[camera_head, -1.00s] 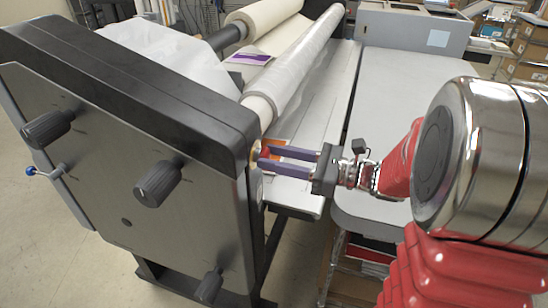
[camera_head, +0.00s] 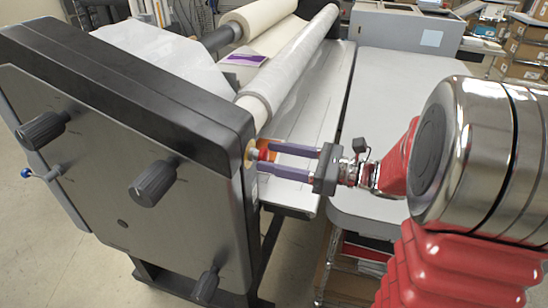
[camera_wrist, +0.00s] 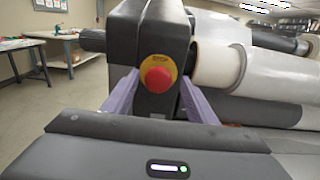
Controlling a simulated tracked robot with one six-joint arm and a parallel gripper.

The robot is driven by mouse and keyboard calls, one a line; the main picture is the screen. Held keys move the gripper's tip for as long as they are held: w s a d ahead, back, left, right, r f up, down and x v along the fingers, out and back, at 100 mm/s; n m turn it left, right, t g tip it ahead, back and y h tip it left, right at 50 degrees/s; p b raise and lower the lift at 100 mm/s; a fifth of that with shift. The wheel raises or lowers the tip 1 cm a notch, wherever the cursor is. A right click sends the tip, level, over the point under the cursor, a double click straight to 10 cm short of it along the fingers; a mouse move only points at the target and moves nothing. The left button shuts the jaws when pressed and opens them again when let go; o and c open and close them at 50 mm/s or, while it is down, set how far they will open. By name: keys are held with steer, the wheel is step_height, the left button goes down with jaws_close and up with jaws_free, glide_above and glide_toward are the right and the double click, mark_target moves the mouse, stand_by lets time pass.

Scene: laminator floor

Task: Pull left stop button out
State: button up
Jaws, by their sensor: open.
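The stop button (camera_head: 264,155) is a round red knob on a yellow disc, on the inner face of the laminator's near black end housing. In the wrist view the stop button (camera_wrist: 157,77) is face-on and centred, on a dark box. My gripper (camera_head: 260,155) is open, its two purple fingers reaching left to the button, one above and one below it. In the wrist view the fingers of my gripper (camera_wrist: 159,79) stand left and right of the button, with visible space on each side. Whether the knob is pushed in or out I cannot tell.
The black laminator housing (camera_head: 110,85) with several dark knobs is at left. A clear-film roller (camera_head: 290,65) runs back from it, above a flat bed. A pale table (camera_head: 410,105) lies behind my arm. The wrist view shows a workbench (camera_wrist: 62,52) at left.

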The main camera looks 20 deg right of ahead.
steer(key=v, duration=1.3)
steer(key=shift+s+d, duration=0.3)
steer(key=shift+f, duration=0.1)
stand_by(0.4)
